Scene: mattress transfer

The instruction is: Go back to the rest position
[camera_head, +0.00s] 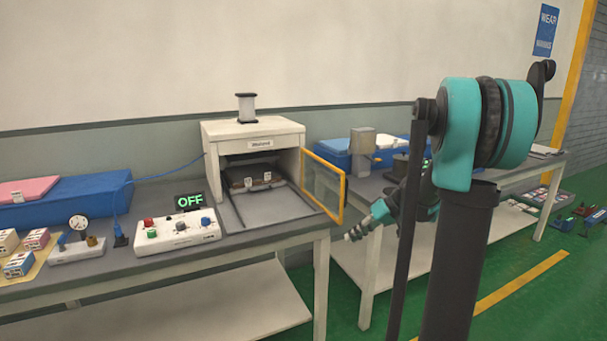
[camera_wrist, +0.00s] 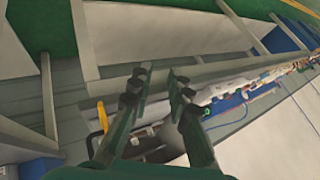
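My gripper (camera_head: 358,229) hangs in front of the gap between the two benches, to the right of the oven's open door, and looks small in the head view. In the wrist view, my gripper (camera_wrist: 158,82) has its two dark fingers spread apart, with nothing held between them. The teal and dark links of my arm fill the right of the head view and hide part of the right bench. The white oven (camera_head: 253,135) stands on the left bench with its yellow-framed door (camera_head: 323,188) swung open. A dark item (camera_head: 250,180) lies inside it.
Blue bins (camera_head: 75,200) and small boxes (camera_head: 20,264) are at left. The right bench (camera_head: 368,190) holds more equipment. Green floor (camera_head: 545,290) is open at right.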

